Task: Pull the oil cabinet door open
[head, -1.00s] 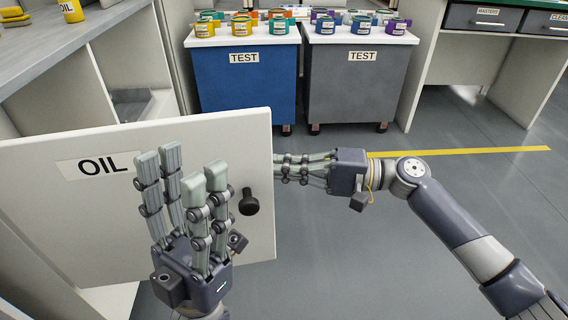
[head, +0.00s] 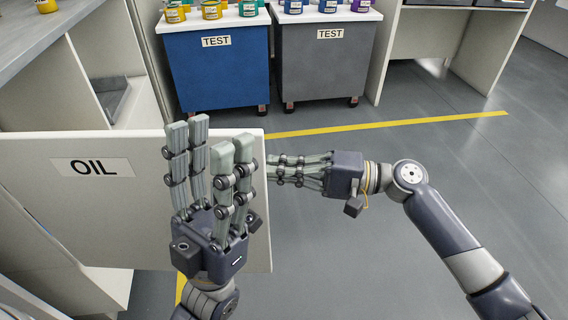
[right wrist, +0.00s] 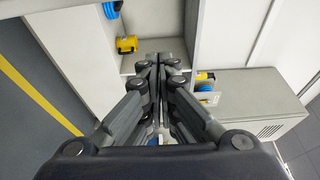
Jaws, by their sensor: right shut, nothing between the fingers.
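The white oil cabinet door (head: 120,225), marked OIL, stands swung open at the left of the head view. Its dark knob (head: 255,222) shows only partly beside my left gripper. My left gripper (head: 210,136) is in front of the door, fingers up, with a gap between its finger pairs and nothing in it. My right gripper (head: 272,168) points left at the door's free edge, fingers shut and empty. Whether its tips touch the edge or reach behind it I cannot tell. In the right wrist view its fingers (right wrist: 160,60) are together.
The cabinet's open shelf space (head: 100,65) lies behind the door. A blue TEST cart (head: 215,75) and a grey TEST cart (head: 325,65) with coloured cans stand at the back. The floor (head: 400,150) between is clear, crossed by a yellow line.

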